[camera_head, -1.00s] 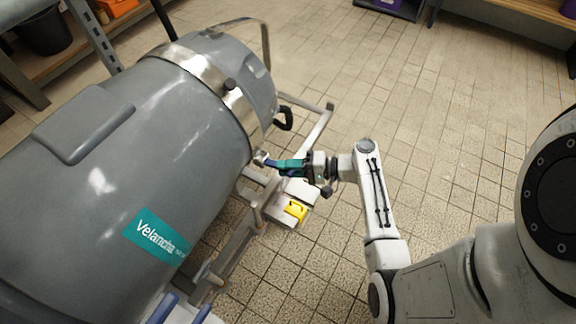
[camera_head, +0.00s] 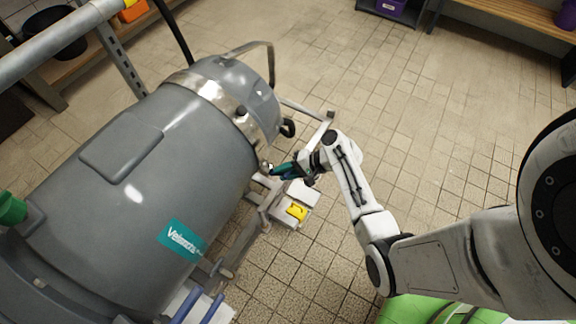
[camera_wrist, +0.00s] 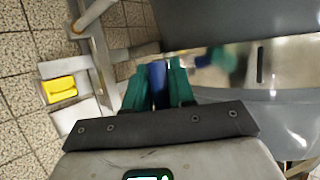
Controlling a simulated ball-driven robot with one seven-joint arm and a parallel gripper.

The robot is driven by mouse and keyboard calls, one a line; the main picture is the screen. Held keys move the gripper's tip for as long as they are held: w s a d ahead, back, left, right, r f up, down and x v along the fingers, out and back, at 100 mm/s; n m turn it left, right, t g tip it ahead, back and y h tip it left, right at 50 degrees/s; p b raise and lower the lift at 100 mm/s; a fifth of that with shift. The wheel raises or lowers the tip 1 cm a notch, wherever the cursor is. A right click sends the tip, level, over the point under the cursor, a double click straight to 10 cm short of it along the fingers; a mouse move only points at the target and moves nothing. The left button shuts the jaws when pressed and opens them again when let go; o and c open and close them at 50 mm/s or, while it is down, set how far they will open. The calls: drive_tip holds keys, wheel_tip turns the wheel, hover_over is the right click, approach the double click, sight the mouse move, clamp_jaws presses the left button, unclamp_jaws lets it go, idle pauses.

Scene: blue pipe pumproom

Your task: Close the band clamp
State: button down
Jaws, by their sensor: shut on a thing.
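The band clamp (camera_head: 216,95) is a shiny metal band around the grey vacuum body (camera_head: 150,165), near its upper end. It also shows in the wrist view as a bright strip (camera_wrist: 285,62) on the right. My gripper (camera_head: 279,170) is at the near side of the body, by the lower end of the band. In the wrist view its green fingers (camera_wrist: 158,84) are shut on a blue handle (camera_wrist: 157,78) between them. The fingertips and the handle's far end lie close to the band. Whether the handle joins the band is hidden.
A metal frame (camera_head: 254,215) runs along the body's near side. A light plate with a yellow piece (camera_head: 297,212) sits below my gripper. A bench (camera_head: 520,18) stands at the back right. Open tiled floor (camera_head: 420,110) lies to the right.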

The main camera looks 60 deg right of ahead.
sight(272, 172)
drive_tip(key=w+r+g+p, duration=0.2)
drive_tip(key=w+p, duration=0.1)
drive_tip(key=p, duration=0.1)
drive_tip(key=shift+r+m+g+p, duration=0.3)
drive_tip(key=shift+r+g+p, duration=0.05)
drive_tip(key=shift+g, duration=0.05)
drive_tip(key=w+g, duration=0.1)
drive_tip(key=w+g+p, duration=0.1)
drive_tip(key=g, duration=0.1)
drive_tip(key=shift+a+f+m+h, duration=0.1)
drive_tip(key=shift+f+m+h, duration=0.1)
drive_tip(key=shift+m+h, duration=0.2)
drive_tip(key=shift+w, duration=0.35)
drive_tip(key=c, duration=1.1)
unclamp_jaws()
drive_tip(key=shift+s+f, duration=0.1)
